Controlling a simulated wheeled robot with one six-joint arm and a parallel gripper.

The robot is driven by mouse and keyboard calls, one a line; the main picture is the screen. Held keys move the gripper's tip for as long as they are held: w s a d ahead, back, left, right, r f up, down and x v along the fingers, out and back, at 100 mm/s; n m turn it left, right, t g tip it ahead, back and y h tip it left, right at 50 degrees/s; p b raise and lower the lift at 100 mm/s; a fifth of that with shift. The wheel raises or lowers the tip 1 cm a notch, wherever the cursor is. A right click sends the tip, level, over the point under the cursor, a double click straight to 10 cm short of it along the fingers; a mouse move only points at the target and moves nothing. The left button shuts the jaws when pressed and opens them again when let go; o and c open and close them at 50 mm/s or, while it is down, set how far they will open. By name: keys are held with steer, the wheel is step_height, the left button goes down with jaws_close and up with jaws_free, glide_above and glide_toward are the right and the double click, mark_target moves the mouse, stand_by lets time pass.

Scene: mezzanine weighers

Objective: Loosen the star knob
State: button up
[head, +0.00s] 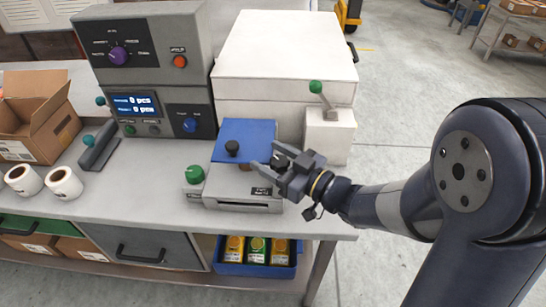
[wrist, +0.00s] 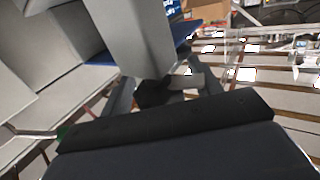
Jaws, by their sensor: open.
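A grey bench device (head: 215,188) with a blue plate (head: 255,130) stands near the bench's front edge. A green knob (head: 195,174) sits at its left side and a black knob (head: 232,147) stands on the blue plate. I cannot tell for sure which is the star knob. My gripper (head: 265,158) is open over the device's right part, its fingers pointing left, right of both knobs and apart from them. A small brown part (head: 245,166) shows by the fingertips. In the wrist view a grey block and blue edge show, but no knob is clear.
A grey control console (head: 150,75) with a display stands behind on the left. A cardboard box (head: 40,115) and white rolls (head: 65,183) are at the left. A blue bin (head: 228,268) is below.

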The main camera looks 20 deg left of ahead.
steer(key=shift+c, duration=0.4)
steer(key=c, duration=0.9)
steer(key=shift+s+n+g+y, duration=0.1)
steer(key=shift+n+g+y, duration=0.2)
steer(key=shift+n+g, duration=0.7)
steer(key=o, duration=1)
steer(key=shift+d, duration=0.1)
steer(key=v, duration=1)
steer(key=shift+d+b, duration=0.3)
steer(key=shift+b, duration=0.05)
